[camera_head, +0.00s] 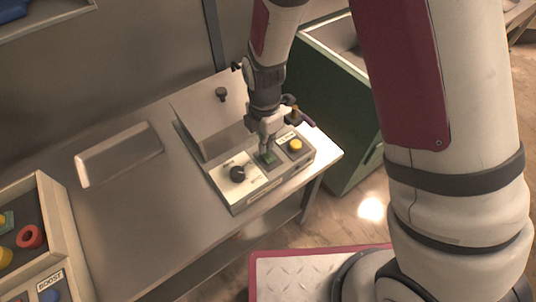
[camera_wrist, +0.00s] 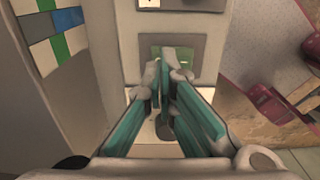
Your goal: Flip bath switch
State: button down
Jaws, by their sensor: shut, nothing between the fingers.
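The bath unit (camera_head: 238,201) is a pale box with a control panel on the metal table. Its panel has a black knob (camera_head: 237,174) at the left, a green switch area (camera_head: 267,158) in the middle and a yellow button (camera_head: 295,146) at the right. My gripper (camera_head: 266,149) is shut and empty, pointing down right at the green switch area and partly covering it. In the wrist view the closed fingertips (camera_wrist: 172,66) overlap the green area (camera_wrist: 182,51). I cannot tell whether they touch the switch, or which way it is set.
A sloped metal lid (camera_head: 207,112) with a dark knob stands behind the panel. An empty shallow tray (camera_head: 119,153) lies on the table to the left. A box with coloured parts (camera_head: 62,215) is at the far left. A green bin (camera_head: 332,125) stands to the right.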

jog(key=shift+r+p, duration=0.9)
jog(key=shift+r, duration=1.55)
jog(key=s+d+r+m+t, duration=0.1)
jog(key=s+d+r+m, duration=0.1)
jog(key=d+r+m, duration=0.6)
jog(key=s+d+r+m+t, duration=0.2)
jog(key=r+m, duration=0.1)
jog(key=r, duration=0.9)
jog(key=s+d+r+m+t, duration=0.1)
jog(key=s+d+r+m, duration=0.3)
jog(key=s+m, duration=0.3)
jog(key=s+d+r+m+t, duration=0.1)
jog(key=s+d+r+m, duration=0.3)
jog(key=s+r+m, duration=0.1)
jog(key=shift+s+r+m, duration=0.3)
jog(key=shift+s+m, duration=0.6)
jog(key=shift+s, duration=0.25)
